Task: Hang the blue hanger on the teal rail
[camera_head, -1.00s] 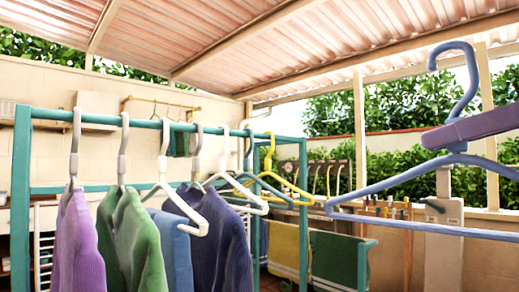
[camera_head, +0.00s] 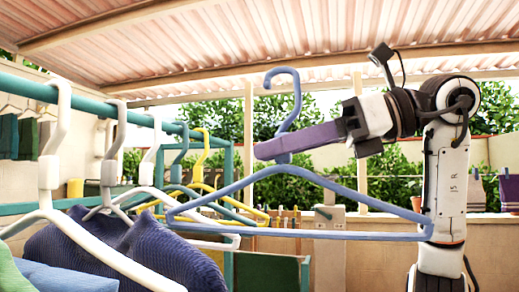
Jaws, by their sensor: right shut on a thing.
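The blue hanger (camera_head: 300,233) is empty and upright in the right half of the head view, its hook up and curving left. My right gripper (camera_head: 285,148) comes from the right, its purple fingers shut on the hanger's neck just below the hook. The teal rail (camera_head: 90,104) runs from the upper left toward the middle, left of the hanger. The hanger's left end (camera_head: 172,216) overlaps hangers on the rail in the picture; I cannot tell if they touch. The hook stands apart from the rail, to its right. My left gripper is not in view.
White hangers (camera_head: 52,170), a teal one (camera_head: 178,158) and a yellow one (camera_head: 201,150) hang on the rail. A dark blue knit garment (camera_head: 120,250) hangs at lower left. A potted plant (camera_head: 416,203) stands on the wall behind. The space right of the rail is open.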

